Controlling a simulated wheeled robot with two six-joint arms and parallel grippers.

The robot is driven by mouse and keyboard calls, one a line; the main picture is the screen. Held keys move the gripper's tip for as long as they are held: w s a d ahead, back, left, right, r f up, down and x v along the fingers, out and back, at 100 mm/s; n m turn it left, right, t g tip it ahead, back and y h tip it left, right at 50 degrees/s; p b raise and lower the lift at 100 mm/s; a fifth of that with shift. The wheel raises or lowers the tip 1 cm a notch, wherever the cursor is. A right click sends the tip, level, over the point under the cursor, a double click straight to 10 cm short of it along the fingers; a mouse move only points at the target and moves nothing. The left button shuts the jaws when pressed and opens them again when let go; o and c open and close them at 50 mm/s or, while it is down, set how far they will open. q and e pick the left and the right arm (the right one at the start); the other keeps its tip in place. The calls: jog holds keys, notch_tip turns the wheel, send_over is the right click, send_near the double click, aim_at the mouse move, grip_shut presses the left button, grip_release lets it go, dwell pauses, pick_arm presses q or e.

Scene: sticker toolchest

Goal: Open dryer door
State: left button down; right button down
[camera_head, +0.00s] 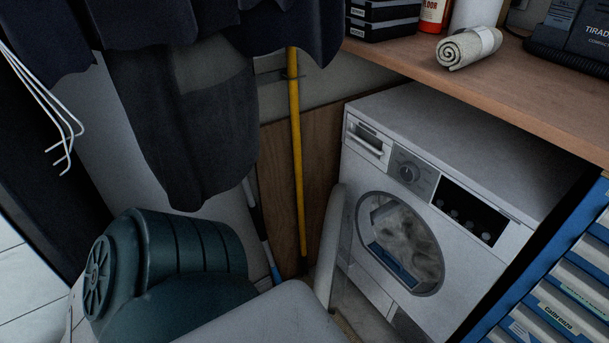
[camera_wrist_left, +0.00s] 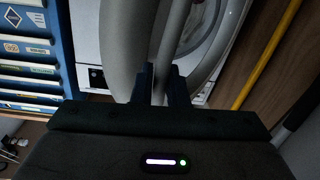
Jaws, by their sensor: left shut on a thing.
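The white dryer (camera_head: 374,180) stands under the counter. Its round opening (camera_head: 448,262) shows, with pale, blurry contents inside. The dryer door (camera_head: 331,240) appears swung out to the left of the opening, seen nearly edge-on as a tall pale curved shape. In the left wrist view, which is upside down, my left gripper (camera_wrist_left: 162,85) is shut on the edge of the door (camera_wrist_left: 172,45). In the head view this gripper is hidden, likely behind my pale arm at the bottom. My right gripper is in neither view.
A blue tool chest (camera_head: 560,300) stands close on the right. A dark green barrel (camera_head: 190,250) lies at left, below hanging dark clothes (camera_head: 195,120). A yellow pole (camera_head: 296,140) leans behind the door. A wooden counter (camera_head: 480,90) overhangs the dryer.

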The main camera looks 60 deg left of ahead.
pick_arm(q)
jog(key=c, duration=1.5)
grip_release()
jog(key=shift+w, duration=0.1)
jog(key=s, duration=0.7)
jog(key=s+d, duration=0.1)
jog(key=s, duration=0.2)
jog(key=shift+s, duration=0.4)
